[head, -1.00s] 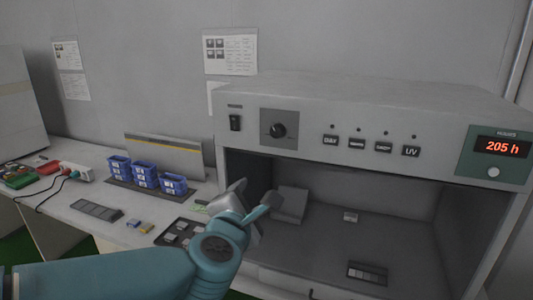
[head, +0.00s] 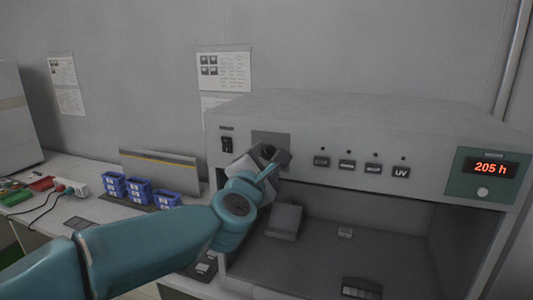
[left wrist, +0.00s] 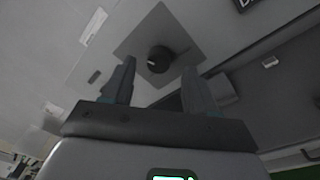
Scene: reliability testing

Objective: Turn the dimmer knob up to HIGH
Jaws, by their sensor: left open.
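The black dimmer knob (head: 268,151) sits on a dark square plate (head: 271,137) on the front panel of the grey cabinet (head: 350,115). My left gripper (head: 272,164) is just in front of and below the knob in the head view, hiding part of the plate. In the left wrist view the knob (left wrist: 159,59) shows a small light mark and lies beyond and between the two fingertips (left wrist: 160,68). The fingers are apart and hold nothing. Whether they overlap the knob in depth is hard to tell. My right gripper is not in view.
A rocker switch (head: 227,145) is left of the knob, and several labelled buttons (head: 347,164) are to its right. A red display reads 205 h (head: 489,168). The cabinet's open bay (head: 390,240) lies below. Blue bins (head: 138,190) stand on the bench at left.

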